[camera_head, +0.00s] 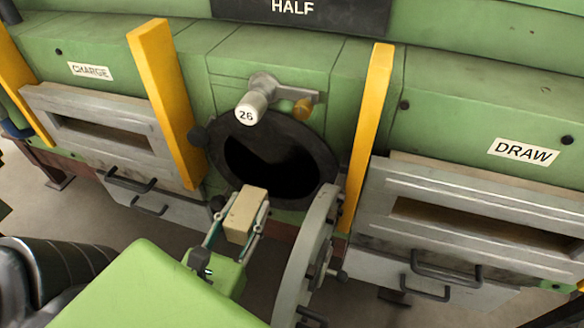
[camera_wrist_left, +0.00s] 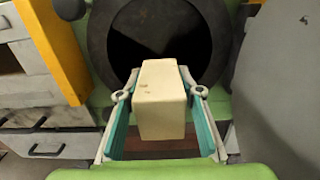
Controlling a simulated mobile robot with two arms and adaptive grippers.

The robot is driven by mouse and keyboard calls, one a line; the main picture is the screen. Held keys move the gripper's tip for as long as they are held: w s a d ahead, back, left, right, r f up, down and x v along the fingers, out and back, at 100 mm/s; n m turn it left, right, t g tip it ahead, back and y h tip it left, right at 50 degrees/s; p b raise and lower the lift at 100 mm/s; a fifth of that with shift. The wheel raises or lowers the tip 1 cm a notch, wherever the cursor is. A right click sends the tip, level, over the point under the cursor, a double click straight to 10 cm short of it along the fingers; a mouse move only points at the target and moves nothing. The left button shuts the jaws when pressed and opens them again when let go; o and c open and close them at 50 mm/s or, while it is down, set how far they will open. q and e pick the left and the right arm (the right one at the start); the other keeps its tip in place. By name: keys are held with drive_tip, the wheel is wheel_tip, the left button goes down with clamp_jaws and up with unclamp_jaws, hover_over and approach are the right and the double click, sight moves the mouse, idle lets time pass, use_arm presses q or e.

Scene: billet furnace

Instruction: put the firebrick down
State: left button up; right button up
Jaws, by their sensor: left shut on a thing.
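The firebrick (camera_head: 245,212) is a cream-coloured block held between the fingers of my left gripper (camera_head: 238,222). In the left wrist view the firebrick (camera_wrist_left: 161,100) stands lengthwise between the two teal-lined fingers of the gripper (camera_wrist_left: 163,98), which is shut on it. The brick is in front of the round dark furnace opening (camera_head: 270,165), also seen in the left wrist view (camera_wrist_left: 165,35). I cannot tell the exact gap between brick and opening. My right gripper is not in view.
A round grey door (camera_head: 305,262) hangs open at the right of the opening. A white cylinder marked 26 (camera_head: 250,108) sits above it. Yellow posts (camera_head: 165,105) flank the opening. The CHARGE drawer front (camera_head: 95,100) is left and the DRAW front (camera_head: 470,190) right, both with handles below.

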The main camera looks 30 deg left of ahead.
use_arm(q)
drive_tip(key=x, duration=0.3)
drive_tip(key=shift+a+r+b, duration=0.1)
drive_tip(key=shift+b, duration=0.25)
drive_tip(key=f+x, duration=0.1)
drive_tip(key=x, duration=0.4)
drive_tip(key=f+b+x, duration=0.1)
drive_tip(key=x, duration=0.5)
drive_tip(key=b+x, duration=0.1)
drive_tip(key=x, duration=0.4)
drive_tip(key=shift+w+a+f, duration=0.2)
drive_tip(key=shift+w+f, duration=0.1)
drive_tip(key=shift+f, duration=0.1)
wheel_tip(320, 180, down, 4)
drive_tip(key=shift+s+r+b, duration=0.1)
drive_tip(key=shift+r+b, duration=0.1)
drive_tip(key=shift+b, duration=0.4)
drive_tip(key=shift+w+f, duration=0.25)
drive_tip(key=shift+f, duration=0.2)
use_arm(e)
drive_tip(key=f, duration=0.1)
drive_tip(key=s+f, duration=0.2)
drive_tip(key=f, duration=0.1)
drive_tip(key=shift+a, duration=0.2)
